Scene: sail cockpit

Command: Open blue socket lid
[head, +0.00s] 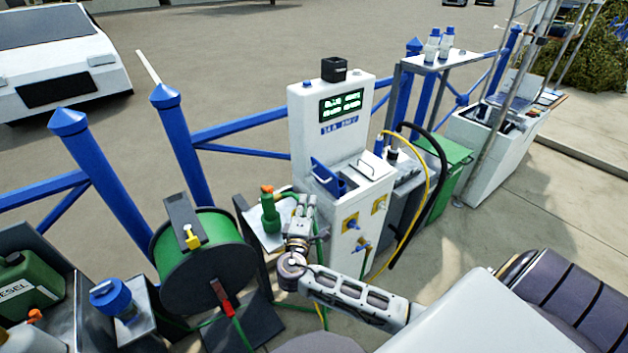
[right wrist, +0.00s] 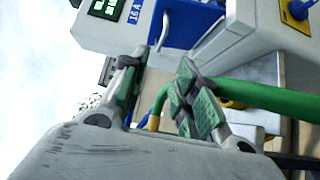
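The blue socket lid (head: 328,180), with a pale bar handle, is on the front left of the white pedestal (head: 302,130), below the display. In the right wrist view the blue lid (right wrist: 190,22) and its handle show past my fingertips, apart from them. Its exact angle is hard to tell. My right gripper (head: 305,203) is beside the pedestal's left side, below and left of the lid. In the right wrist view its green-padded fingers (right wrist: 158,72) stand apart, with nothing held between them. My left gripper is out of view.
A green bottle (head: 270,213) stands on a small stand just left of my right gripper. A green hose (right wrist: 265,97) runs close behind the fingers. A grey lid with a handle (head: 364,166) is right of the blue one. A hose reel (head: 200,258) stands left.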

